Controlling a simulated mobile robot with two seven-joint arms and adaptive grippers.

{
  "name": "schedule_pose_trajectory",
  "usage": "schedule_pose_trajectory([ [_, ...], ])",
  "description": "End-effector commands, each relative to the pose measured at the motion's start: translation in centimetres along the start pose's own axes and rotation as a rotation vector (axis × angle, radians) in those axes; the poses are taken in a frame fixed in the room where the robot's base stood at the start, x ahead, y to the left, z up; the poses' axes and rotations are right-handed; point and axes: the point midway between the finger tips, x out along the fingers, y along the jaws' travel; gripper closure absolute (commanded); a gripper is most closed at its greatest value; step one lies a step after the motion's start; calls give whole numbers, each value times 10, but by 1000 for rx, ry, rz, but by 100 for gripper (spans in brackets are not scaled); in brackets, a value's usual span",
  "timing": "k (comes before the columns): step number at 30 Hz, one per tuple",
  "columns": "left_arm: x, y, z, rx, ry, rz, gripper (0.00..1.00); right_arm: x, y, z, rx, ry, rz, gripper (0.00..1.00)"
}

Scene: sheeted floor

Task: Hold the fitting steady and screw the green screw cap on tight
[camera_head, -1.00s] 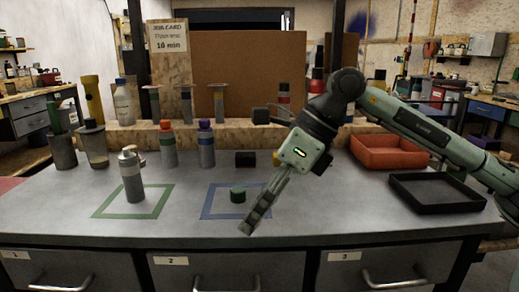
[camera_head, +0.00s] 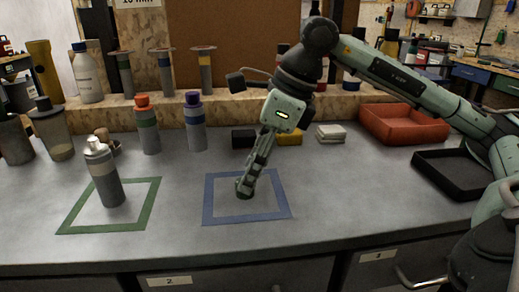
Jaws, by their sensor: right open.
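The fitting (camera_head: 108,178) is a grey cylinder with a pale, shiny threaded top. It stands upright inside the green taped square on the left of the bench. The green screw cap (camera_head: 243,194) is at the blue taped square, mostly hidden behind my right fingertips. My right gripper (camera_head: 245,183) points down at the cap with its fingers around or just over it. It is open; I cannot tell whether the fingers touch the cap. My left gripper is not in view.
The green square (camera_head: 148,207) and blue square (camera_head: 284,206) are otherwise clear. Bottles with orange (camera_head: 148,124) and purple (camera_head: 194,120) caps stand behind. A red tray (camera_head: 405,124) and black tray (camera_head: 447,175) lie at right. A black block (camera_head: 243,138) sits behind the gripper.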

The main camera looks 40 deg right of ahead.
Motion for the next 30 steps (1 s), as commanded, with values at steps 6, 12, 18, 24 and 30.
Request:
schedule_pose_trajectory([
  [6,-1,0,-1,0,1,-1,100,20,0,0,0,0,0,46],
  [12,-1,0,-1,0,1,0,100,22,0,0,0,-1,-1,46],
  [18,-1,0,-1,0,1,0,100,22,0,0,0,-1,-1,57],
  [24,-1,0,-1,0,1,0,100,22,0,0,0,-1,-1,82],
  [30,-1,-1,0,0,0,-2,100,22,0,0,0,-1,-1,100],
])
